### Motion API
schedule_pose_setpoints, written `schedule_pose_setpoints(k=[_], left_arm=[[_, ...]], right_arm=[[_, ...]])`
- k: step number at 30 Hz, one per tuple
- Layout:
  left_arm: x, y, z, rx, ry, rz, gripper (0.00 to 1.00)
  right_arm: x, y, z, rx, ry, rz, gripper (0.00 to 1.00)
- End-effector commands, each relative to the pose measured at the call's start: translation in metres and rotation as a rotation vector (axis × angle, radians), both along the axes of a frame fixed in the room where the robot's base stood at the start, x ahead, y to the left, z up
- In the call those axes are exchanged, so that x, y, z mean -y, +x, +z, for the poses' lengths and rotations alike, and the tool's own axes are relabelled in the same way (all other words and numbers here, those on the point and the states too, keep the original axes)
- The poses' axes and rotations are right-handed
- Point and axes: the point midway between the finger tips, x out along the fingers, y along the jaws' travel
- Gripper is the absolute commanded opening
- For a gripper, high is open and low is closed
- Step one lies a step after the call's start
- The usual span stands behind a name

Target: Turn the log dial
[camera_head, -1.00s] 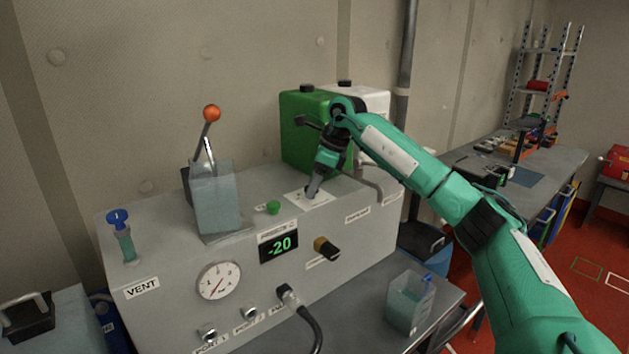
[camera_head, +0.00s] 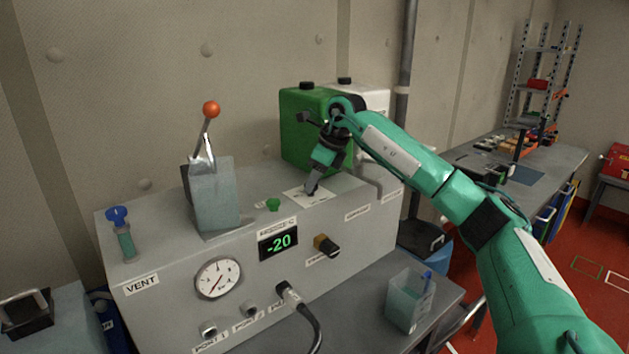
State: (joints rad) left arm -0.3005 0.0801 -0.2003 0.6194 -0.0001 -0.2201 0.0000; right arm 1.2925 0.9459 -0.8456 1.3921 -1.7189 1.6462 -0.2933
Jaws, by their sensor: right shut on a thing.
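My right gripper (camera_head: 313,188) points down onto a white plate (camera_head: 298,195) on top of the grey machine (camera_head: 370,232). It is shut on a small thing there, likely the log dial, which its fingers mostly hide. My right arm comes in from the right side. My left gripper does not show.
A green button (camera_head: 273,204) and a lever with an orange ball (camera_head: 211,109) stand on the machine top, left of my gripper. Green (camera_head: 300,135) and white (camera_head: 372,100) canisters stand close behind. The front has a display (camera_head: 278,242) reading -20, a gauge (camera_head: 219,278) and a black knob (camera_head: 327,246).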

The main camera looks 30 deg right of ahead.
Motion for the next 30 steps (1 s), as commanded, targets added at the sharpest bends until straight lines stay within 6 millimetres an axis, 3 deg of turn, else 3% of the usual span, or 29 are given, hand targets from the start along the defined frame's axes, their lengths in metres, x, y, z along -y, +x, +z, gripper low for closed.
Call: schedule_pose_setpoints(k=[15, 30], left_arm=[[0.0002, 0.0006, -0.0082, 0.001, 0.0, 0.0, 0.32], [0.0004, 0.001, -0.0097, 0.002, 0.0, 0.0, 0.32]], right_arm=[[-0.0035, -0.0014, -0.0007, 0.001, -0.001, -0.373, 0.09], [-0.0039, -0.0014, 0.0002, 0.001, 0.0, -0.486, 0.09]])
